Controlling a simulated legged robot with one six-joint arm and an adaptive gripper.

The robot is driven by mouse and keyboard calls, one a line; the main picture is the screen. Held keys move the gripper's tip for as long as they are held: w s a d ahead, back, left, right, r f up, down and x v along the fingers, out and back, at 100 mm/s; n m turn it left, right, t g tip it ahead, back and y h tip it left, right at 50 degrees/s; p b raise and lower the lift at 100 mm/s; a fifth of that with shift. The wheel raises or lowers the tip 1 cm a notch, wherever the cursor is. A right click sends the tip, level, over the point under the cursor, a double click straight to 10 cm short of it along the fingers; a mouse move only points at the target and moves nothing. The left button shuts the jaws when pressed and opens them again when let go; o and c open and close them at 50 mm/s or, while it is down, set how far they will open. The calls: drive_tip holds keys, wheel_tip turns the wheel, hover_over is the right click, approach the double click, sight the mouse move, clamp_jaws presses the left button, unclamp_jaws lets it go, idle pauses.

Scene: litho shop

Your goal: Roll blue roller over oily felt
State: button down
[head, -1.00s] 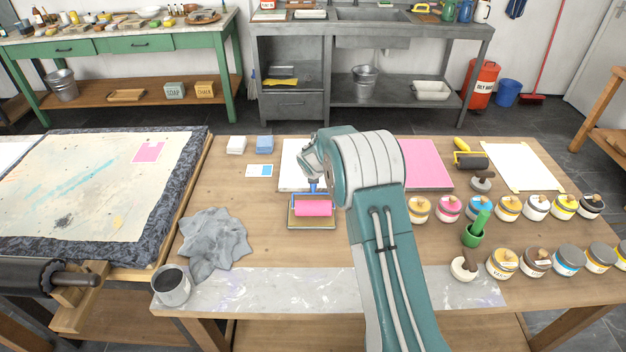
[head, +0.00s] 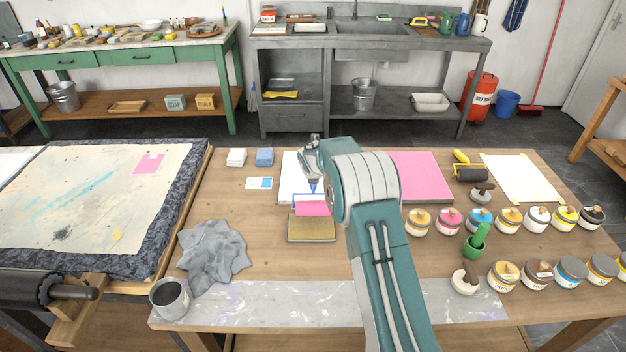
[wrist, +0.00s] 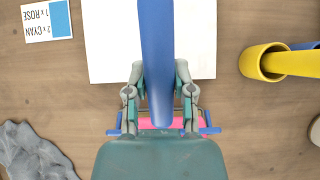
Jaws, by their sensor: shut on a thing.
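My gripper (wrist: 157,100) is shut on the blue handle of the blue roller (wrist: 156,60). The roller's pink drum (head: 312,208) shows in the head view at the far edge of the oily felt (head: 311,230), a tan pad in a shallow grey tray. I cannot tell whether the drum touches the felt. In the wrist view the drum is mostly hidden behind my gripper, and the felt does not show. In the head view my arm hides part of the handle and the gripper's fingertips.
A white sheet (head: 289,186) lies just beyond the felt, and a pink slab (head: 420,177) lies right of my arm. A grey rag (head: 213,252) lies to the left. Bare wood lies left of the felt.

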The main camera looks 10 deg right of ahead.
sight(313, 188)
drive_tip(key=shift+r, duration=0.8)
drive_tip(key=s, duration=0.3)
drive_tip(key=s+a, duration=0.1)
drive_tip(key=s, duration=0.2)
drive_tip(key=shift+s+a, duration=0.2)
drive_tip(key=shift+s, duration=0.05)
drive_tip(key=shift+w+a+f, duration=0.1)
drive_tip(key=shift+a+f, duration=0.45)
drive_tip(key=shift+f, duration=0.3)
drive_tip(key=shift+f, duration=0.7)
